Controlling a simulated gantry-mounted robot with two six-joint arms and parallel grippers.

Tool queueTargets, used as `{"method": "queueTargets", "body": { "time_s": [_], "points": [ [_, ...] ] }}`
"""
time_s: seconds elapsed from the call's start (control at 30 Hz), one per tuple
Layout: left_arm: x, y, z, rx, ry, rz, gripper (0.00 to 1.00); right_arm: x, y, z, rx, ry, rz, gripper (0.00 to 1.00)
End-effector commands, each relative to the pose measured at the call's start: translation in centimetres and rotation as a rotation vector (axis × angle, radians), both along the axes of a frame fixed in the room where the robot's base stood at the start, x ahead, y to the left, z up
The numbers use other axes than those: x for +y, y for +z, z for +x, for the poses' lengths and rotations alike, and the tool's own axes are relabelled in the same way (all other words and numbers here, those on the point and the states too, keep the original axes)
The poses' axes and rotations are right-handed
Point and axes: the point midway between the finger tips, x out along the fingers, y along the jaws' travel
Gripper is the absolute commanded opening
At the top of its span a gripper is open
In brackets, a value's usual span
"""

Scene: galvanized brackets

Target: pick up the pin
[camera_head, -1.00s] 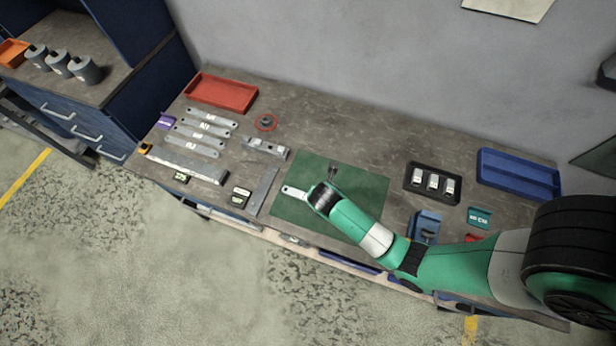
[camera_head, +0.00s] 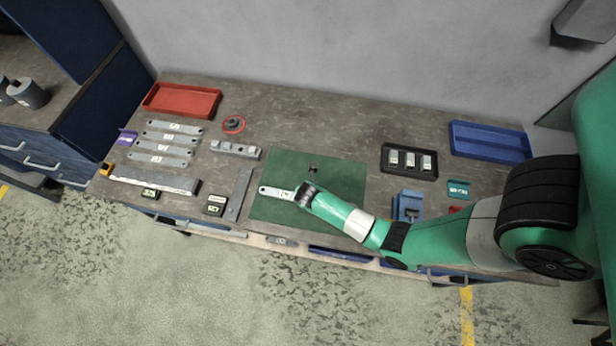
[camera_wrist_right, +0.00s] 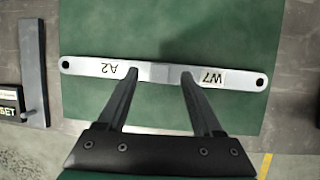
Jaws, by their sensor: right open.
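I cannot single out a pin for certain. A small grey round piece (camera_wrist_right: 30,114) shows beside the grey bar at the left of the right wrist view; whether it is a loose pin is unclear. A flat pale metal strip (camera_wrist_right: 90,68) with labels A2 and W7 lies on the green mat (camera_wrist_right: 200,25); its middle is a greyer patch. The strip also shows in the head view (camera_head: 272,192), partly hidden by my right wrist. My right gripper (camera_wrist_right: 160,73) is open and empty, its fingers over the strip's middle. My left gripper is out of view.
A black tray (camera_head: 409,173) with three labelled metal pieces and a blue tray (camera_head: 490,152) stand right of the mat (camera_head: 345,185). Labelled strips (camera_head: 165,148), a grey bar (camera_head: 238,196) and a red tray (camera_head: 182,88) lie left. A blue fixture (camera_head: 407,205) stands near my right arm.

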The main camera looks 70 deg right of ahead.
Motion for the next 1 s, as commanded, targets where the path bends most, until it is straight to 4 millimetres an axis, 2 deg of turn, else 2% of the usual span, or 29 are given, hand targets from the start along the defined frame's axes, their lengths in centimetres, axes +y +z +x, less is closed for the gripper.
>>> {"method": "queueTargets", "body": {
  "time_s": [0.03,0.1,0.37,0.73,0.77,1.0],
  "points": [
    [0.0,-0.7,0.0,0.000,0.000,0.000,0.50,-0.3,-1.2,0.1,0.001,-0.001,0.000,0.68],
    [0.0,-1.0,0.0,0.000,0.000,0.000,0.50,-0.7,-1.9,0.2,-0.001,-0.002,0.000,0.68],
    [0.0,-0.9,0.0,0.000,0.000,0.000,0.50,-0.8,-2.1,0.3,-0.001,-0.001,0.000,0.68],
    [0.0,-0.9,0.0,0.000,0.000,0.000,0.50,-0.8,-2.1,0.3,-0.001,-0.001,0.000,0.03],
    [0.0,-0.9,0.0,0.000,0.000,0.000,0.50,-0.8,-2.1,0.3,-0.001,-0.001,0.000,0.00],
    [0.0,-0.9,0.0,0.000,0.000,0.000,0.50,-0.8,-2.1,0.3,-0.001,-0.001,0.000,0.00]
  ]
}}
